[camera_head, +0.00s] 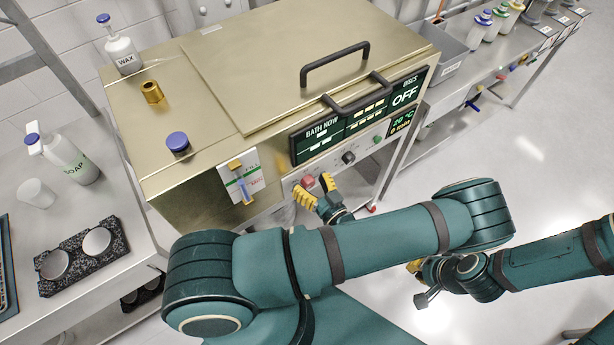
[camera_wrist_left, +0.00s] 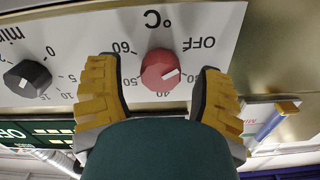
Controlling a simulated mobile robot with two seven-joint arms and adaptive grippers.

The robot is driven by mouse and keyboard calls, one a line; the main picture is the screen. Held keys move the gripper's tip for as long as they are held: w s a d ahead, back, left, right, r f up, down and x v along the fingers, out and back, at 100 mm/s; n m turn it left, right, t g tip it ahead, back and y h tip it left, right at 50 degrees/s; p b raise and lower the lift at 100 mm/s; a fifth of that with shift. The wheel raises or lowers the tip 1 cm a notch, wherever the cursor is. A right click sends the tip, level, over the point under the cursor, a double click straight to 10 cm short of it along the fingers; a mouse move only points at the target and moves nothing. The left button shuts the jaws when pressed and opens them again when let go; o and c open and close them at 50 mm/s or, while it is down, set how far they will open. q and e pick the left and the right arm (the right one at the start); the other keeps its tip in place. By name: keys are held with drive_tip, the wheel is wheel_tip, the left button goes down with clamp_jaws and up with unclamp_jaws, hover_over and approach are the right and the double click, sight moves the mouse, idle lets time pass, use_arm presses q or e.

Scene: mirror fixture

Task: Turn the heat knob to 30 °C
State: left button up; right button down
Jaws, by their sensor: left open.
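The red heat knob (camera_head: 307,182) is on the front panel of the brass-coloured bath. In the left wrist view the knob (camera_wrist_left: 161,70) appears upside down, with a dial marked OFF, 40 and 60 under °C. My left gripper (camera_head: 317,190) is at the panel, open, with one yellow finger on each side of the knob and visible gaps. My right gripper (camera_head: 424,281) hangs away from the panel over the floor; its finger opening is unclear.
A black minute knob (camera_head: 348,158) sits beside the heat knob. A lid handle (camera_head: 352,91) projects from the front edge.

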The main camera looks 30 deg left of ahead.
use_arm(q)
drive_tip(key=shift+a, duration=0.15)
clamp_jaws()
drive_tip(key=shift+m, duration=0.4)
drive_tip(key=m+b, duration=0.1)
drive_tip(key=m, duration=0.3)
drive_tip(key=shift+w+m, duration=0.1)
drive_tip(key=shift+m, duration=0.3)
drive_tip(key=m, duration=0.6)
drive_tip(key=shift+w, duration=0.1)
idle(0.4)
